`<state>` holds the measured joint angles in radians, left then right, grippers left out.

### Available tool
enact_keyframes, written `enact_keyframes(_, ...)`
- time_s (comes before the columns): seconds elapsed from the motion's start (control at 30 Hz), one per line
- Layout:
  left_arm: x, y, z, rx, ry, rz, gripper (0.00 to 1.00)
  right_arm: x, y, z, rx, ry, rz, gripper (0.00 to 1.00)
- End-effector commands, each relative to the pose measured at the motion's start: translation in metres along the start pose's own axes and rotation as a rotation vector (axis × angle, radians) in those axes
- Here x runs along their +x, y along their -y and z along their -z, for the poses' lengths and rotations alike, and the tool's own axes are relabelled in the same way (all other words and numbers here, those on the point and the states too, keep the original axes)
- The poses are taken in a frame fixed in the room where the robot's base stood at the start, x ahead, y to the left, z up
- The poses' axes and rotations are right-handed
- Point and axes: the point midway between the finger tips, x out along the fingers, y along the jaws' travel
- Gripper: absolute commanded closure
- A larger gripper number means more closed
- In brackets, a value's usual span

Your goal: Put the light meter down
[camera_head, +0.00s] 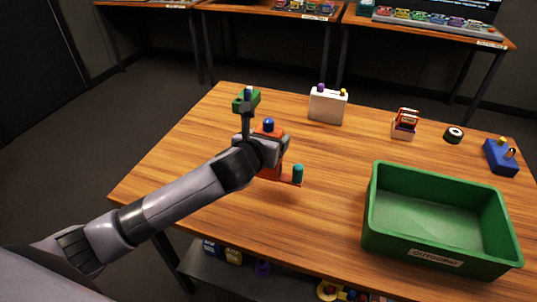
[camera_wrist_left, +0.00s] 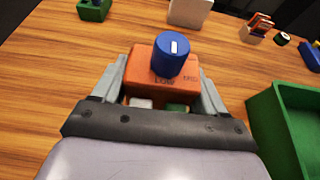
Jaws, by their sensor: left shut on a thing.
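The light meter (camera_head: 268,131), an orange box with a blue knob on top, is in my left gripper (camera_head: 262,150) over the left part of the wooden table (camera_head: 328,209). In the left wrist view, the light meter (camera_wrist_left: 161,75) sits between the two grey fingers, one on each side, its LOW label showing. The gripper is shut on it. My arm hides part of it in the head view, and I cannot tell whether its underside touches the table. My right gripper is not in view.
A green bin (camera_head: 375,215) stands at the right front. A green block (camera_head: 240,104) is just beyond my gripper. The table's middle is clear.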

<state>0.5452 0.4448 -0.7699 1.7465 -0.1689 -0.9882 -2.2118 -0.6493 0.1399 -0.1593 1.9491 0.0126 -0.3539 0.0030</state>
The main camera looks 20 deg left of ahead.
Motion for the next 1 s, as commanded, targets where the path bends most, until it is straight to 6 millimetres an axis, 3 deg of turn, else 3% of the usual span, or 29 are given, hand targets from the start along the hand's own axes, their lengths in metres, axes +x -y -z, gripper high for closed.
enact_keyframes(0.4,0.017,0.000,0.042,-0.002,0.001,-0.001,0.83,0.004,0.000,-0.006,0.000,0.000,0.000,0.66)
enact_keyframes(0.73,0.018,0.000,0.043,0.000,0.002,0.000,0.83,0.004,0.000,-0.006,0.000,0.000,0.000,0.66)
enact_keyframes(0.77,0.019,0.000,0.044,0.000,0.000,-0.001,0.25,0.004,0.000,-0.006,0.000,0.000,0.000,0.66)
enact_keyframes(0.8,0.018,0.000,0.044,0.000,0.001,-0.001,0.12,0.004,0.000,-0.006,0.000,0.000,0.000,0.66)
enact_keyframes(0.83,0.018,0.000,0.044,0.000,0.001,-0.001,0.02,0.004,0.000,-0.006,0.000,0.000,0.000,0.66)
enact_keyframes(1.0,0.018,0.000,0.044,0.000,0.001,-0.001,0.02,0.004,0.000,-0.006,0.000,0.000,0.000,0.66)
